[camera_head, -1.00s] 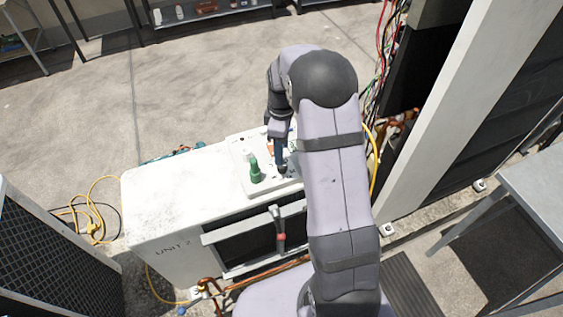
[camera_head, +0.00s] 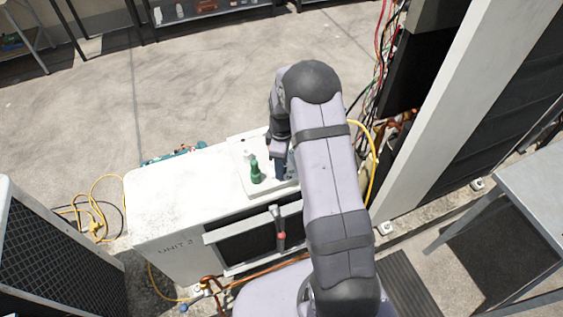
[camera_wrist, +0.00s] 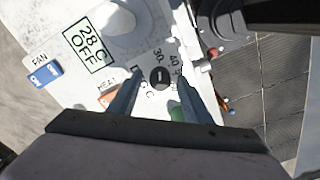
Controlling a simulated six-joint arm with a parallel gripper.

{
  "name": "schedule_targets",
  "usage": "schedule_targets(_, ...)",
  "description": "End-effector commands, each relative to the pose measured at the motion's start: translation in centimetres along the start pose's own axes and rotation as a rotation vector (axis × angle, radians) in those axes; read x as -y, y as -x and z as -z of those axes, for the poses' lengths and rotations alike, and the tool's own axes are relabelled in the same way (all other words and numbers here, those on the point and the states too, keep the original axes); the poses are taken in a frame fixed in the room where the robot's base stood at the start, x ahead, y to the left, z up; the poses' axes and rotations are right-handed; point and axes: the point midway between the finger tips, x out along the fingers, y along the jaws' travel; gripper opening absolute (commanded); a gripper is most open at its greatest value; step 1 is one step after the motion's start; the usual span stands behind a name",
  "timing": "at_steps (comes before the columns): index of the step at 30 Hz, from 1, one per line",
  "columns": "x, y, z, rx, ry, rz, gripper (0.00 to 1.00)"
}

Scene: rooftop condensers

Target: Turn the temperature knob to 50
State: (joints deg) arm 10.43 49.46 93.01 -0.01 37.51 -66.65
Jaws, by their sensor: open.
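The temperature knob (camera_wrist: 161,78) is a small round black dial with a white pointer line, on the white control panel (camera_wrist: 75,85). Printed numbers, including 30 and 40, sit beside it; other markings are partly hidden. My gripper (camera_wrist: 160,80) is open, with its two blue-grey fingers on either side of the knob. I cannot tell whether they touch it. In the head view, my gripper (camera_head: 281,170) reaches down to the panel (camera_head: 243,157) on top of the white unit, and my arm hides the knob.
A display (camera_wrist: 88,45) reads 28C OFF, near a blue FAN switch (camera_wrist: 44,75) and an orange part (camera_wrist: 108,98) by the HEAT label. A green bottle-shaped object (camera_head: 256,174) stands on the panel left of my gripper. The white UNIT 2 housing (camera_head: 165,205) has free room on its left top.

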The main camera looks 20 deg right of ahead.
Motion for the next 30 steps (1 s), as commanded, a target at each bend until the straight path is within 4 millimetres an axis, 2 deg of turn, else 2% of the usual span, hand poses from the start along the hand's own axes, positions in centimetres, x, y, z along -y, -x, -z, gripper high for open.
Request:
schedule_targets(8, -0.01, -0.12, 0.0, 0.0, 0.0, 0.0, 0.45)
schedule_targets(13, 0.0, -0.1, 0.0, 0.0, 0.0, 0.0, 0.04)
schedule_targets(23, 0.0, -0.12, 0.0, 0.0, -0.023, 0.001, 0.04)
schedule_targets(30, -0.03, -0.17, -0.01, 0.0, -0.128, 0.001, 0.04)
